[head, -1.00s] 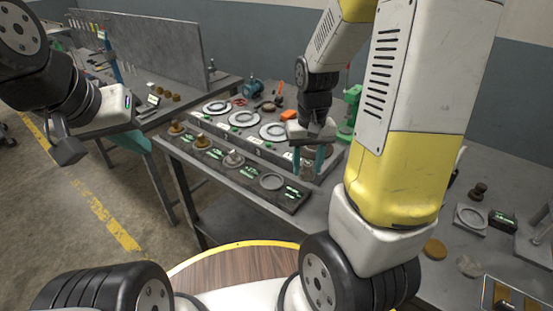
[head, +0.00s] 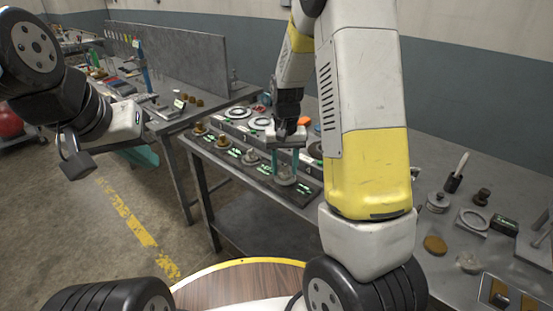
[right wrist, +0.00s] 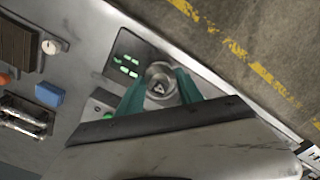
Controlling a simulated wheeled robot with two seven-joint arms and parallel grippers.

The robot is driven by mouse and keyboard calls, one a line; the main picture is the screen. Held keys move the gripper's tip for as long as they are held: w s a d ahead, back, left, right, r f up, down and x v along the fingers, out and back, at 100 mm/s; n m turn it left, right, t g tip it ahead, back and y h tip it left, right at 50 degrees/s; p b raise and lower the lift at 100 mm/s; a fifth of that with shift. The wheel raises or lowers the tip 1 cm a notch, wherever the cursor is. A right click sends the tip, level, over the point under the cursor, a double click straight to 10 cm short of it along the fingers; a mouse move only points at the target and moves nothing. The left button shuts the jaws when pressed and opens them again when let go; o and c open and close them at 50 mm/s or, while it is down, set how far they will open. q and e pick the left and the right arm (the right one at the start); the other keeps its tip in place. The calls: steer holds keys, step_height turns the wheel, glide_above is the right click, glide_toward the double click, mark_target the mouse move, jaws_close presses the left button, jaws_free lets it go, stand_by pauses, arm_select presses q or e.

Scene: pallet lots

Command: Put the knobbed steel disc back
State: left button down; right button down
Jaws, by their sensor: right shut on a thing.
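The knobbed steel disc (head: 286,181) is between the teal fingertips of my right gripper (head: 287,167), at the right part of the dark tray (head: 236,172). In the right wrist view the disc (right wrist: 158,86) shows round and grey between the two teal fingers (right wrist: 160,92), over a pale round place with green-lit labels beside it. Whether it touches the tray or hangs just above cannot be told. Another steel knobbed piece (head: 250,157) stands to its left. My left gripper (head: 76,160) is over the floor at left, away from the bench; its jaw state is unclear.
Two brass knobbed pieces (head: 198,130) stand further left on the tray. Pale rings (head: 237,113) lie on a raised block behind. In the right wrist view a blue block (right wrist: 49,94) lies left of the tray. A side bench (head: 448,214) at right holds small parts.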

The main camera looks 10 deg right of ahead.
mark_target(285, 169)
steer(key=w, duration=0.1)
steer(key=w+d, duration=0.1)
steer(key=w, duration=0.1)
steer(key=shift+w+f, duration=0.15)
steer(key=shift+w, duration=0.05)
steer(key=shift+f, duration=1.75)
steer(key=shift+f, duration=0.1)
steer(key=c, duration=0.8)
jaws_free()
steer(key=shift+o, duration=0.2)
